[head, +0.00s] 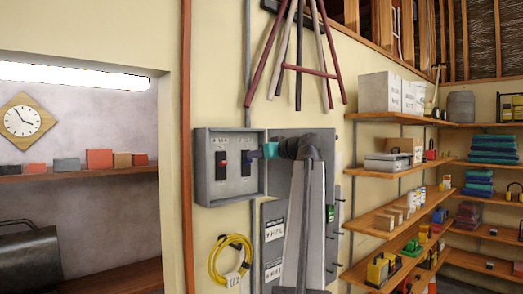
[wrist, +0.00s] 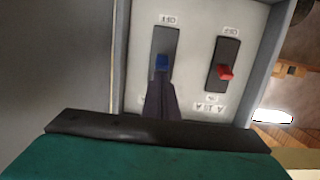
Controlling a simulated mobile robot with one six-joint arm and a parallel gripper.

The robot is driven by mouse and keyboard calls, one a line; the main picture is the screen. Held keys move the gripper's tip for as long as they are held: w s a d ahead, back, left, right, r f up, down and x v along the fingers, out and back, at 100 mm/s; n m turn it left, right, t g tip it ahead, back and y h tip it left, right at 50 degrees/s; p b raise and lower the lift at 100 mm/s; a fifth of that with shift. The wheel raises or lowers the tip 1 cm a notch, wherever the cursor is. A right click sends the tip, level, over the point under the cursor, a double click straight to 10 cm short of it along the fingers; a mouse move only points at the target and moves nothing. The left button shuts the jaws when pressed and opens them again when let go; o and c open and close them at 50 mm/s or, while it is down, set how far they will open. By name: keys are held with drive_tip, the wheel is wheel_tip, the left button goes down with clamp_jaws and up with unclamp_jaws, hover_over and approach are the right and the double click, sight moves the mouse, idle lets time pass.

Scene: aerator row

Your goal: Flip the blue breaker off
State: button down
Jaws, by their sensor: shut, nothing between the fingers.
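The blue breaker (wrist: 162,62) is a small blue lever on a dark switch plate in the wrist view. It also shows in the head view (head: 246,157), on the right side of the grey breaker box (head: 201,180). My gripper (wrist: 158,85) is shut and empty. Its dark fingertips are right at the blue lever and cover the lower part of its plate in the wrist view. I cannot tell whether they touch the lever. In the head view my gripper (head: 257,154) reaches the box from the right.
A red breaker (wrist: 226,72) sits beside the blue one; the head view shows it (head: 221,162) to its left. The box has a raised rim. A yellow cable coil (head: 230,257) hangs below. Tripod legs (head: 297,60) hang above. Loaded shelves (head: 385,238) stand at right.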

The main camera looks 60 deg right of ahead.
drive_tip(key=shift+w+d+f, duration=0.1)
drive_tip(key=shift+w+d, duration=0.1)
drive_tip(key=shift+w, duration=0.3)
drive_tip(key=shift+s+f+t+b, duration=0.1)
drive_tip(key=shift+f+t+b, duration=0.25)
drive_tip(key=shift+b, duration=0.4)
drive_tip(key=shift+r, duration=0.25)
drive_tip(key=shift+s+a+f+t+h+b, duration=0.2)
drive_tip(key=shift+t+b, duration=0.35)
drive_tip(key=shift+b, duration=0.5)
drive_tip(key=shift+d+f+t+h+b, duration=0.1)
drive_tip(key=shift+t+h+b, duration=0.3)
drive_tip(key=shift+b, duration=0.65)
